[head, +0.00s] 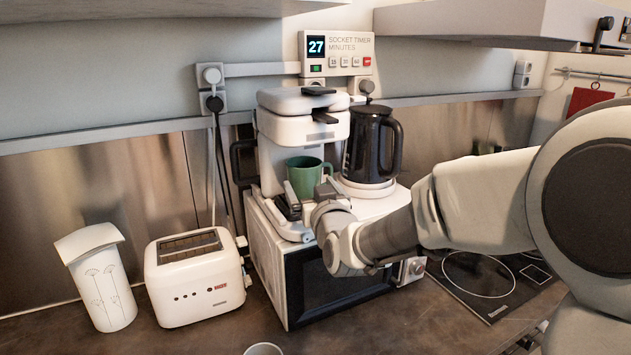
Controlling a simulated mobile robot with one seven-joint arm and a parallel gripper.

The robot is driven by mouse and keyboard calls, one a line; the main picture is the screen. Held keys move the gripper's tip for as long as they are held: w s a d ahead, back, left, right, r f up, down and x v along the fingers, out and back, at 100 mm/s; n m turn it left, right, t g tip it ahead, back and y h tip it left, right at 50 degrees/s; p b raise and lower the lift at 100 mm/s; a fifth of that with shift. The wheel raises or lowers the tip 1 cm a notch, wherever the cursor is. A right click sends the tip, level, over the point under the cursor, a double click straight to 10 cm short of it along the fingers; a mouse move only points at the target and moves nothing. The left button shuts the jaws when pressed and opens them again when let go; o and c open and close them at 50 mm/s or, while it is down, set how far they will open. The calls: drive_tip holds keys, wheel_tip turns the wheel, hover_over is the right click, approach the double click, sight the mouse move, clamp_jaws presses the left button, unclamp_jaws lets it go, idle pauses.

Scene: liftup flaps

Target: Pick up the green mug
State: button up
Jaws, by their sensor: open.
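The green mug (305,175) stands upright on the coffee machine (292,127), under its white head, with its handle toward the right. The coffee machine is on top of the microwave (318,280). My gripper (290,198) is in front of the mug and a little below its rim, with its fingers near the mug's lower left side. The gripper is open. The lower part of the mug is partly hidden by the gripper, and I cannot tell whether the fingers touch it.
A black kettle (371,146) stands close to the mug's right. A white toaster (196,277) and a white patterned container (101,280) are on the counter at left. A wall shelf (490,18) hangs above right. The front counter is mostly clear.

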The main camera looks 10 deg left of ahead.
drive_tip(key=shift+p+x, duration=0.55)
drive_tip(key=shift+x, duration=2.2)
drive_tip(key=shift+s+a, duration=0.1)
drive_tip(key=shift+r, duration=0.1)
clamp_jaws()
drive_tip(key=shift+r, duration=0.15)
